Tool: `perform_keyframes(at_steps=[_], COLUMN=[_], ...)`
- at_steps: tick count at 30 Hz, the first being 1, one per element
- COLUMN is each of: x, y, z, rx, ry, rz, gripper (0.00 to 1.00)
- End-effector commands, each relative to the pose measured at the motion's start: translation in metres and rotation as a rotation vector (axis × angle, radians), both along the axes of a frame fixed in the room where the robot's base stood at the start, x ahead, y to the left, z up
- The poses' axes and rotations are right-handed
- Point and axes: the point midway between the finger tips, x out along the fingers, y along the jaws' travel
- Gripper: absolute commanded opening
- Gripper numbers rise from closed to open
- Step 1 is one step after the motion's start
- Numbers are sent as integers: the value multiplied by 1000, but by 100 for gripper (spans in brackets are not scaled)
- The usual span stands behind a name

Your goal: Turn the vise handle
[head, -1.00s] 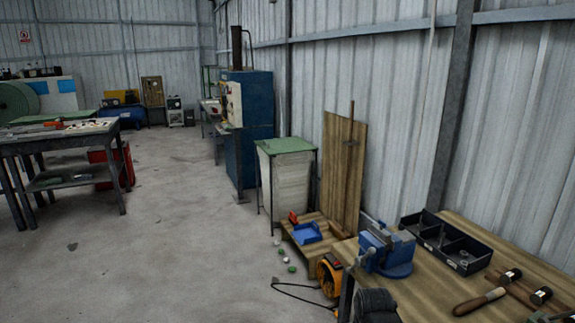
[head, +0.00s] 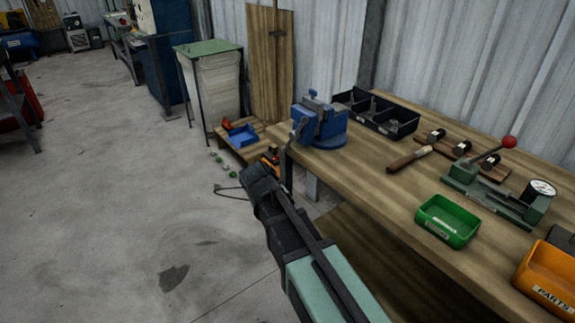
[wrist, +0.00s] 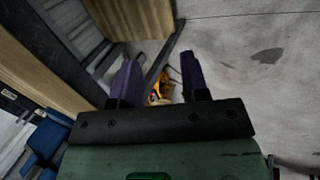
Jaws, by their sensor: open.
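A blue object (wrist: 45,145), probably the vise, shows at that view's lower left.
The workbench (head: 370,180) also holds a black divided tray (head: 375,115), hammers (head: 412,158), a green press with a red knob (head: 495,185), a green bin (head: 447,220) and an orange parts bin (head: 548,278). A low wooden stand is behind.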

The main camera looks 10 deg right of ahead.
Motion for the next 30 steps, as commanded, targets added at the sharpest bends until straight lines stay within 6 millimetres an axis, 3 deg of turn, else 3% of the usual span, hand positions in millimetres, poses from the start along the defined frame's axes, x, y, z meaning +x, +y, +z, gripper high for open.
perform_keyframes(at_steps=[1, 3, 5, 6, 9, 12, 20, 30], x=[50, 104, 146, 169, 204, 206, 207, 236], y=[8, 12, 19, 23, 25, 23, 15, -54], z=[-43, -43, -27, -11, 46, 73, 73, 72], rx=[-152, -423, -665, -821, -1144, -1309, -1312, -1311], ry=[-4, 12, 54, 99, 255, 406, 459, 458], rz=[107, 279, 412, 486, 603, 670, 704, 702], gripper=[42, 42, 42, 42, 42, 42, 42, 42])
